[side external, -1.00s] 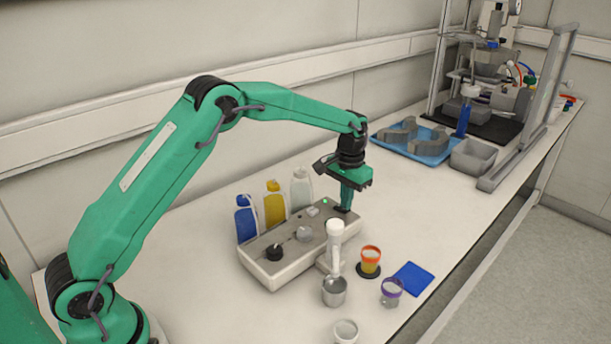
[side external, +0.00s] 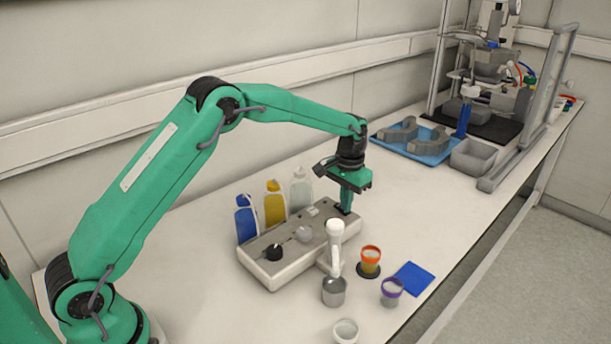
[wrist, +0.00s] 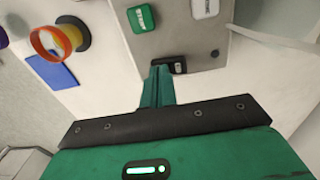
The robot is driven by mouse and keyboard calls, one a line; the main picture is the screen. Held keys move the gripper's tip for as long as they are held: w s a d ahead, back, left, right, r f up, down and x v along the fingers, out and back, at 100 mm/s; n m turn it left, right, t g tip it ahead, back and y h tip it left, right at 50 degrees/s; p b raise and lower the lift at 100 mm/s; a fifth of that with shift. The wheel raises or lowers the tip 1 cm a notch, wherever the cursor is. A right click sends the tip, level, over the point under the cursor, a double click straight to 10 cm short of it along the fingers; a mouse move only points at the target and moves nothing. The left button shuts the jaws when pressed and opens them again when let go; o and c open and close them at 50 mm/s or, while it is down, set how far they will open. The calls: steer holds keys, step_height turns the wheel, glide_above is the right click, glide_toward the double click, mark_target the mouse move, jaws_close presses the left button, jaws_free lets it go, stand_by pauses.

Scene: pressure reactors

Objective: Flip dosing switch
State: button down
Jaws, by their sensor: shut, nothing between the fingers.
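The dosing switch (wrist: 178,65) is a small black rocker at the end of the pale grey dosing box, seen in the wrist view. The dosing box (side external: 282,270) lies on the bench in the side view, and its top shows in the wrist view (wrist: 183,40). My gripper (side external: 345,211) is shut and empty, pointing down at the far right end of the box. In the wrist view its fingertips (wrist: 162,70) are at the switch's left edge; I cannot tell whether they touch. In the side view the gripper hides the switch. A small dark dot (wrist: 214,53) sits near it.
Blue (side external: 246,220), yellow (side external: 275,204) and white (side external: 301,188) bottles stand behind the box. A white spout (side external: 335,240) rises in front, beside a metal cup (side external: 334,291) and an orange-rimmed cup (side external: 370,260). A blue tray (side external: 425,150) lies further back.

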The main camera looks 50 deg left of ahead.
step_height(320, 180, up, 7)
stand_by(1.1)
steer(key=s+a+r+t, duration=0.2)
steer(key=s+r+t, duration=0.1)
steer(key=s+r, duration=1.25)
steer(key=s+f+t, duration=0.1)
steer(key=s+f, duration=0.1)
steer(key=s, duration=0.8)
steer(key=s+f+t, duration=0.1)
steer(key=s+f, duration=0.1)
steer(key=s, duration=0.8)
steer(key=shift+s+f+t, duration=0.15)
steer(key=shift+f+t, duration=0.15)
steer(key=shift+f, duration=0.1)
